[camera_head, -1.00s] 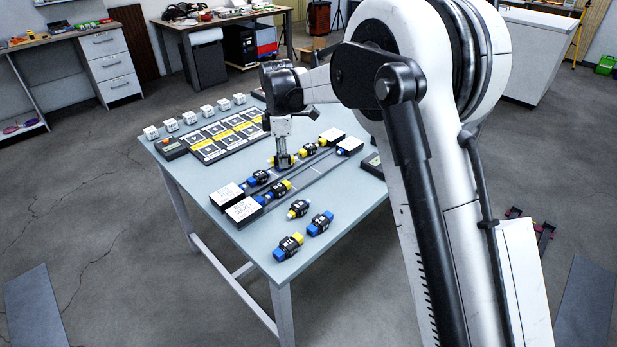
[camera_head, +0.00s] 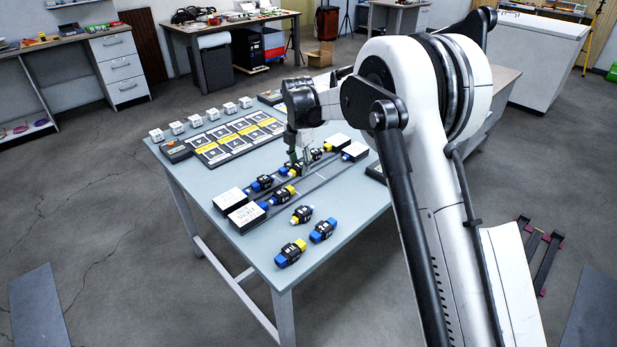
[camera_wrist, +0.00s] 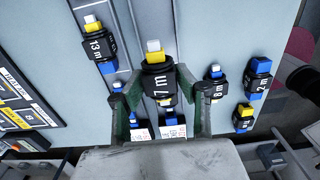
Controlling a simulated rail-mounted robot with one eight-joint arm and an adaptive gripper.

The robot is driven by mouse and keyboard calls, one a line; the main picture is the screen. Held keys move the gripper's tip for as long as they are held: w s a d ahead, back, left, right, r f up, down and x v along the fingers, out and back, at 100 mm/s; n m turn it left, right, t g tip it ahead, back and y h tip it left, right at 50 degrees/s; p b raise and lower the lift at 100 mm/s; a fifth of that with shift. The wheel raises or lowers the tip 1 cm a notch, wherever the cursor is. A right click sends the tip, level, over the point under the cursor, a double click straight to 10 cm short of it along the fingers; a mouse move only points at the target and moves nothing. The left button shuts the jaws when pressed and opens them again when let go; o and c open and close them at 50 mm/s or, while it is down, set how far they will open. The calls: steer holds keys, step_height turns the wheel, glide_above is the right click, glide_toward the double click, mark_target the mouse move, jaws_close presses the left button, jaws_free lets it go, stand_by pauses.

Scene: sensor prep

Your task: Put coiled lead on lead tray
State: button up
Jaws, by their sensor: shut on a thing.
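My gripper (camera_head: 297,162) is over the middle of the table, at the two long grey strips. In the wrist view its fingers (camera_wrist: 158,90) are shut on a black coiled lead marked 7 m (camera_wrist: 160,88), with a yellow and white plug end. In the head view the hand mostly hides this lead. Other coiled leads lie near: one marked 13 m (camera_wrist: 98,47), one marked 8 m (camera_wrist: 215,90) and one marked 2 m (camera_wrist: 257,78). I cannot tell for sure which surface is the lead tray; the grey strips (camera_head: 322,181) carry some leads.
White-topped boxes (camera_head: 246,214) stand at the strips' ends. A dark board of cards (camera_head: 238,139) and a row of small white blocks (camera_head: 212,114) lie behind. Several loose leads (camera_head: 290,253) lie at the front of the table (camera_head: 240,262). The front right surface is mostly clear.

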mark_target(308, 183)
steer(key=w+d+f, duration=0.2)
steer(key=shift+w+d+f, duration=0.1)
steer(key=shift+w+d, duration=0.15)
steer(key=shift+d, duration=0.05)
steer(key=shift+f, duration=1.95)
steer(key=shift+f, duration=0.1)
steer(key=shift+f+b, duration=0.15)
steer(key=shift+b, duration=0.25)
steer(key=o, duration=1.2)
